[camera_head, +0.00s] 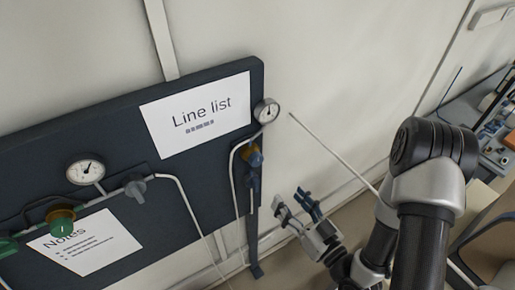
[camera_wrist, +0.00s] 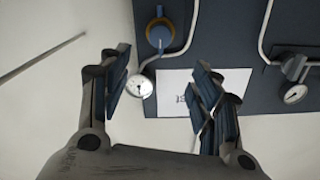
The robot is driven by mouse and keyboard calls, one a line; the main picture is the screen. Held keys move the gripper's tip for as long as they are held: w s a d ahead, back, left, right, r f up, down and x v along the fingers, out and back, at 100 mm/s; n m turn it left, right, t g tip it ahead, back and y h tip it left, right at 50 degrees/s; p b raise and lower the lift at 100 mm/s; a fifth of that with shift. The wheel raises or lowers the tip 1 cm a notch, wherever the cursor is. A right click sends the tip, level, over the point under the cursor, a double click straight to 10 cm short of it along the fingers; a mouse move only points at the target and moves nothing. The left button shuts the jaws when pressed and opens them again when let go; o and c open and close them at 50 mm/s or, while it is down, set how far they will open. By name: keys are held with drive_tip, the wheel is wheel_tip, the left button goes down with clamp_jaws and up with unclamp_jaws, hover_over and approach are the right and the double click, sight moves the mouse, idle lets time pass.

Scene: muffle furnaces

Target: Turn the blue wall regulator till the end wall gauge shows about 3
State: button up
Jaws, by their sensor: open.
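The blue wall regulator (camera_head: 254,157) is mounted near the right end of the dark wall board, with an orange-brown part beside its blue part. It also shows at the top of the wrist view (camera_wrist: 160,36). The end wall gauge (camera_head: 267,111) is a round white dial just above it at the board's edge. In the wrist view the gauge (camera_wrist: 139,87) sits between my fingers in the picture; its numbers are too small to read. My gripper (camera_head: 294,206) is open and empty, to the right of and below the regulator in the head view, apart from it.
The dark board (camera_head: 110,120) carries a "Line list" sheet (camera_head: 196,114), a "Notes" sheet (camera_head: 84,243), another gauge (camera_head: 85,170), a grey knob (camera_head: 135,188) and a green-and-orange regulator (camera_head: 61,219). Thin pipes run down from it. A cluttered bench (camera_head: 460,108) stands at the right.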

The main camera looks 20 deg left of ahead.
drive_tip(key=b, duration=0.6)
approach(258, 162)
drive_tip(key=b+x, duration=0.3)
drive_tip(key=x, duration=0.7)
drive_tip(key=shift+w+a+r, duration=0.1)
drive_tip(key=shift+w+a, duration=0.1)
drive_tip(key=shift+c, duration=0.2)
drive_tip(key=c, duration=1)
drive_tip(key=shift+b, duration=0.4)
drive_tip(key=shift+c, duration=0.2)
